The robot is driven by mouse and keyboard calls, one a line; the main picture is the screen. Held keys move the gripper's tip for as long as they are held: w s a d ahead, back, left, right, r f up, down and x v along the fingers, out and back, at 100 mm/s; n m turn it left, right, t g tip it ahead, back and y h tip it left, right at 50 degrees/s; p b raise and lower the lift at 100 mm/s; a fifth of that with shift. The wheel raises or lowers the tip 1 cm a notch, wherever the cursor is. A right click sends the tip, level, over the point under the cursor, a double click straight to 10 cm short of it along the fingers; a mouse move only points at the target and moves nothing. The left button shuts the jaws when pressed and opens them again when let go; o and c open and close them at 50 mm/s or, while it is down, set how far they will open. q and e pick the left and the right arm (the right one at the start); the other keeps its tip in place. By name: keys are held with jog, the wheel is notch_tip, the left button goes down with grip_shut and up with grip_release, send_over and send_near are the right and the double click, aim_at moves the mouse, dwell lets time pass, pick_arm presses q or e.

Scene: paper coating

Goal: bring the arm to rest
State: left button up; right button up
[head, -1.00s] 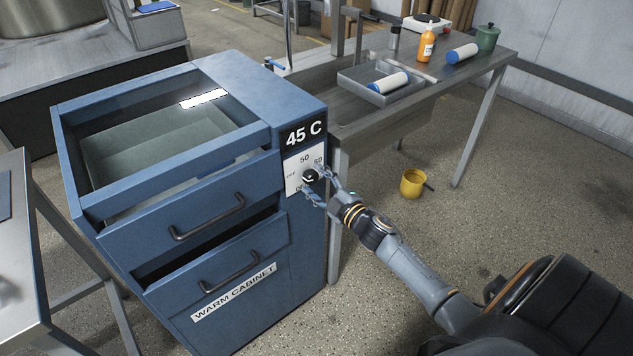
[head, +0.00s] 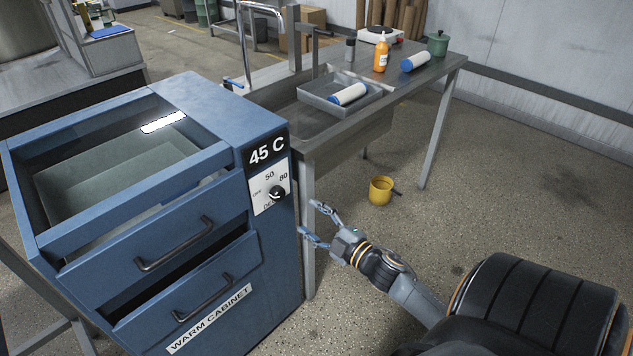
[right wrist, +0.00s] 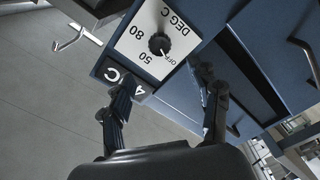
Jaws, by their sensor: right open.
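My right gripper (head: 309,222) is open and empty, to the right of the blue warm cabinet (head: 290,240) and apart from its dial. The black dial knob (head: 277,193) sits on a white scale panel under a "45 C" sign (head: 266,150). In the right wrist view the knob (right wrist: 159,43) shows ahead of my open fingers (right wrist: 165,100), with clear space between. My right arm (head: 385,268) reaches in from the lower right. My left gripper is not in view.
The cabinet's drawers (head: 190,290) stand partly open. A steel table (head: 300,140) behind holds a grey tray (head: 312,98), white rollers with blue ends, an orange bottle (head: 381,55) and a green pot (head: 438,43). A yellow mug (head: 380,190) is on the floor. The floor at right is clear.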

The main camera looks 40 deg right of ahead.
jog(key=shift+s, duration=0.6)
jog(key=shift+f, duration=0.1)
jog(key=s+a+f+m+g+h, duration=0.1)
jog(key=s+f+m+g, duration=0.2)
jog(key=f, duration=0.8)
jog(key=s+a+f+m+g+h, duration=0.1)
jog(key=s+f+m+g, duration=0.15)
jog(key=s+f, duration=0.55)
jog(key=s+a+f+m+g+h, duration=0.1)
jog(key=s+a+f+m+g, duration=0.15)
jog(key=f, duration=1.05)
jog(key=s+a+f+g, duration=0.3)
jog(key=s+f, duration=0.2)
jog(key=s, duration=0.3)
jog(key=s+a+f+m+g+y+p, duration=0.1)
jog(key=s+a+f+g, duration=0.2)
jog(key=s, duration=0.6)
jog(key=s+a+f+m+g, duration=0.1)
jog(key=s+a+f+g, duration=0.2)
jog(key=s+f, duration=0.4)
jog(key=shift+s+a, duration=0.85)
jog(key=shift+s, duration=0.25)
